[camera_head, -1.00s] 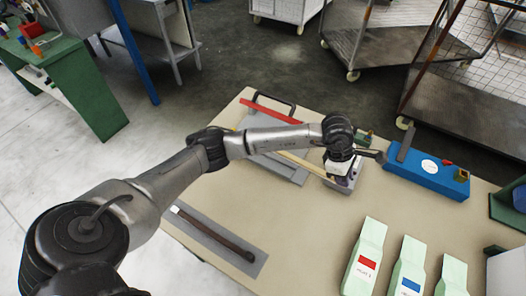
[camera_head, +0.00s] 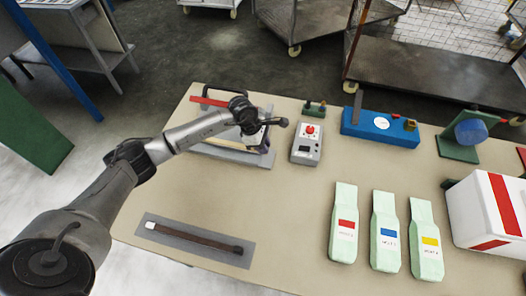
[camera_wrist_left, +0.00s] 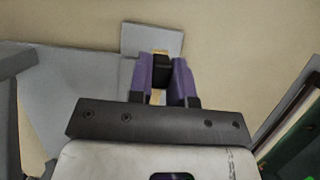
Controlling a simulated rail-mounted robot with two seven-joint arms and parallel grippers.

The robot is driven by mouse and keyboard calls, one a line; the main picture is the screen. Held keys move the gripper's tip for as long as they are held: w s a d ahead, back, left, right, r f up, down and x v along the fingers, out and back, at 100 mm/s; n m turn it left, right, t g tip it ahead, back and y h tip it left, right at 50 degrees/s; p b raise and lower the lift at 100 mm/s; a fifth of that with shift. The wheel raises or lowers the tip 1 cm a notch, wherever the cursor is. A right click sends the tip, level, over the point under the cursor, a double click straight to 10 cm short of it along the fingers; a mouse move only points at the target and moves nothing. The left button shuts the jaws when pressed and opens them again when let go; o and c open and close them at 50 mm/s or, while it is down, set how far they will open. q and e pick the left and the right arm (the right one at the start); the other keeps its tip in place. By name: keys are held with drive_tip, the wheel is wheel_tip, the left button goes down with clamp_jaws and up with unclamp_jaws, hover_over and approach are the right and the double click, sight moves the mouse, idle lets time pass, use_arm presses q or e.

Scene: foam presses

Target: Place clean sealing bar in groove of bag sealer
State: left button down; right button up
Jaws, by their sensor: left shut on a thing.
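The bag sealer (camera_head: 236,157) is a grey flat base with a red bar along its back, at the table's far left. My left gripper (camera_head: 262,139) is over its right part. In the left wrist view my purple fingers (camera_wrist_left: 161,75) are shut on the black end of the clean sealing bar (camera_wrist_left: 162,68), with a yellowish strip showing below. The rest of this bar is mostly hidden by the arm and gripper, so I cannot tell whether it sits in the groove. My right gripper is out of view.
A grey control box (camera_head: 306,148) with a red button stands just right of the sealer. A blue unit (camera_head: 375,128), several pale green bags (camera_head: 344,225) and a white box with red stripes (camera_head: 480,215) are farther right. The table's middle is clear.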

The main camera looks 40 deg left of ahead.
use_arm(q)
drive_tip(key=shift+f, duration=2.05)
drive_tip(key=shift+f, duration=0.2)
drive_tip(key=c, duration=1.1)
unclamp_jaws()
drive_tip(key=shift+r, duration=0.1)
drive_tip(key=shift+o, duration=0.2)
